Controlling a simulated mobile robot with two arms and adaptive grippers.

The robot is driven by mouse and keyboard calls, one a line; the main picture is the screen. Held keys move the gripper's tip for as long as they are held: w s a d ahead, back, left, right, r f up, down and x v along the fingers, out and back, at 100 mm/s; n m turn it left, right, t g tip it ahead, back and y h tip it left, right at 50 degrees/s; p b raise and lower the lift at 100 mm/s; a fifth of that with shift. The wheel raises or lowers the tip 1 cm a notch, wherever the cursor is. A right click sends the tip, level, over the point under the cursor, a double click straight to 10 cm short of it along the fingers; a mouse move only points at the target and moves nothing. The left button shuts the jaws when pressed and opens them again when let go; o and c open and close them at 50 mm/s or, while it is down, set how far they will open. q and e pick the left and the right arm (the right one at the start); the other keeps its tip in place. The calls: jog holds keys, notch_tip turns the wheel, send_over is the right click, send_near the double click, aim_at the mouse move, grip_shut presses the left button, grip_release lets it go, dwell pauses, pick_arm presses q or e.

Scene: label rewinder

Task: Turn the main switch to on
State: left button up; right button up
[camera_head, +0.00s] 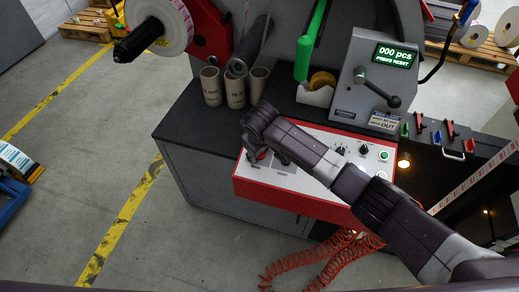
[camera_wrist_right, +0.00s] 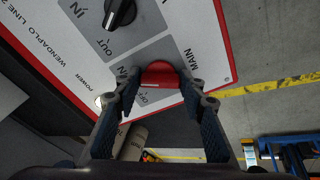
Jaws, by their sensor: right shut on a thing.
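The main switch (camera_wrist_right: 158,74) is a red knob near the corner of the control panel (camera_wrist_right: 75,45), beside the printed word MAIN, in the right wrist view. My right gripper (camera_wrist_right: 160,88) has one finger on each side of the red knob and is shut on it. The fingers hide parts of the knob and the markings around it, so I cannot tell its position. In the head view my right arm reaches across the panel to its left end, and the gripper (camera_head: 264,152) covers most of the switch there. My left gripper is not in view.
A black knob (camera_wrist_right: 120,12) marked IN and OUT sits beside the switch. Cardboard cores (camera_head: 236,90) stand behind the panel. A counter box (camera_head: 372,80) reads 000 pcs. Red coiled hoses (camera_head: 300,272) hang below. Open floor lies to the left.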

jog(key=shift+r, duration=0.1)
jog(key=o, duration=1.2)
jog(key=shift+c, duration=0.2)
jog(key=v, duration=1.2)
